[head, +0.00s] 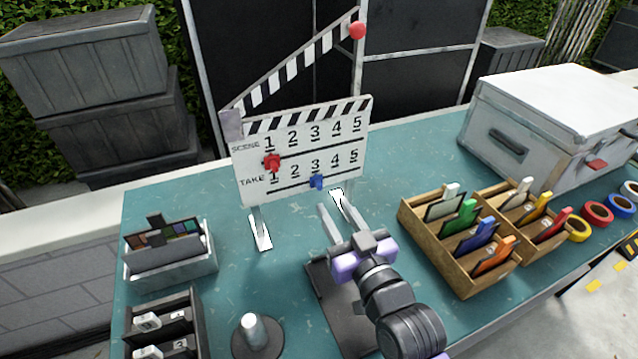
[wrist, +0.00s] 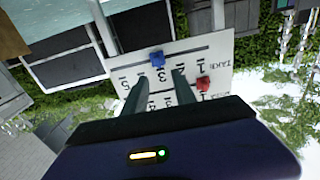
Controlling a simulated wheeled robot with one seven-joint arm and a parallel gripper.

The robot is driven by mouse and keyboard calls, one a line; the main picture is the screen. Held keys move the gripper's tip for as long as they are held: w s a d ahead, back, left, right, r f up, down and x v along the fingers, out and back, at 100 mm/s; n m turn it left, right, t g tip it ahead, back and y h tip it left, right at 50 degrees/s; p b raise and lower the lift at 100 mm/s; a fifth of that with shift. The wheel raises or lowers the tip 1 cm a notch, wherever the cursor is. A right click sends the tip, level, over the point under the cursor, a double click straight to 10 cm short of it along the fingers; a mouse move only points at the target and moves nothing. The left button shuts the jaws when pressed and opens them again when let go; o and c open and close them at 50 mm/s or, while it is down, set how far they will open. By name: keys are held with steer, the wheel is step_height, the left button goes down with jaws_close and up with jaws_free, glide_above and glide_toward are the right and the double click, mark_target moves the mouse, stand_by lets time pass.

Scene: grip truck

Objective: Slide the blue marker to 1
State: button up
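A white clapperboard (head: 305,150) stands on the table with a SCENE row above a TAKE row, each numbered 1 to 5. The blue marker (head: 317,182) sits on the lower track, just under the TAKE 3. In the wrist view, which is upside down, the blue marker (wrist: 157,60) shows just beyond my fingertips. My gripper (head: 330,202) is open and empty, in front of the board's lower edge, with its fingers pointing at the board. In the wrist view my gripper (wrist: 162,73) has its two fingers apart, and the marker lies in line with the gap.
A red marker (head: 272,162) sits on the upper track under SCENE 1. The hinged clapper stick (head: 300,58) is raised. A wooden box (head: 455,275) of coloured cards is at right. A grey tray (head: 170,270) and a round base with a post (head: 257,333) are at left.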

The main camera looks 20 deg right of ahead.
mark_target(320, 185)
steer(key=w+p, duration=0.1)
steer(key=w, duration=0.6)
steer(key=shift+w+d+f, duration=0.1)
steer(key=shift+w, duration=0.25)
steer(key=shift+c, duration=0.2)
jaws_close()
stand_by(1.0)
